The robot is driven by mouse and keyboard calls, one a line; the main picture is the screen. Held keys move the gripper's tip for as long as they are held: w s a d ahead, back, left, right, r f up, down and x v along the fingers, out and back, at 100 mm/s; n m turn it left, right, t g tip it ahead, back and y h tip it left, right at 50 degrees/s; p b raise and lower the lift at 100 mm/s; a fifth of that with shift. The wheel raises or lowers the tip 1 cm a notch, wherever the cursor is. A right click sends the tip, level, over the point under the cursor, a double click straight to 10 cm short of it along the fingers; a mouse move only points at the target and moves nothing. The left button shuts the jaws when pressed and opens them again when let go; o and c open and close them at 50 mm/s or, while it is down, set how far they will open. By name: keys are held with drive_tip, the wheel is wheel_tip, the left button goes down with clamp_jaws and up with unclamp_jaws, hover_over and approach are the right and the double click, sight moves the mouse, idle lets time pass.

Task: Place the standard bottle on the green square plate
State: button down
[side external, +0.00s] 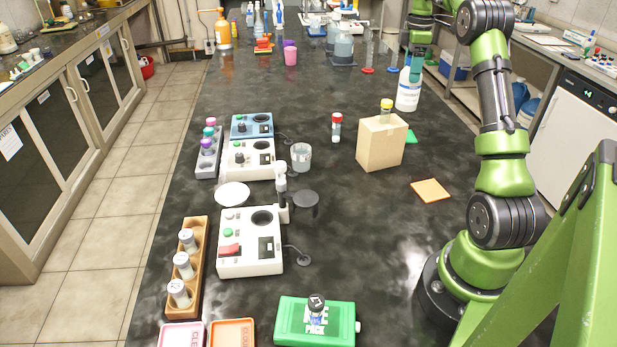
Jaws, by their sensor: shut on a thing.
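The standard bottle, seemingly the white bottle with a blue label (408,93), is upright at the right of the bench, behind the cardboard box. My gripper (414,72) comes down from above and is shut on the top of this bottle; the fingers are small and hard to make out. I cannot tell whether the bottle's base touches the bench. The green square plate (411,137) lies on the bench nearer the camera than the bottle. It is partly hidden behind the box, and its visible part is bare.
The cardboard box (382,146) with a yellow-capped vial (386,108) on it stands beside the green plate. An orange square plate (430,190) lies nearer the camera. A red-capped vial (336,127) stands left of the box. Bench space around the orange plate is clear.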

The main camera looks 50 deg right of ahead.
sight(404, 106)
drive_tip(key=f, duration=0.7)
drive_tip(key=shift+w+d+f, duration=0.15)
drive_tip(key=shift+w+d, duration=0.05)
drive_tip(key=shift+w, duration=0.1)
drive_tip(key=shift+f, duration=2.35)
drive_tip(key=shift+c, duration=1)
unclamp_jaws()
drive_tip(key=shift+f, duration=0.1)
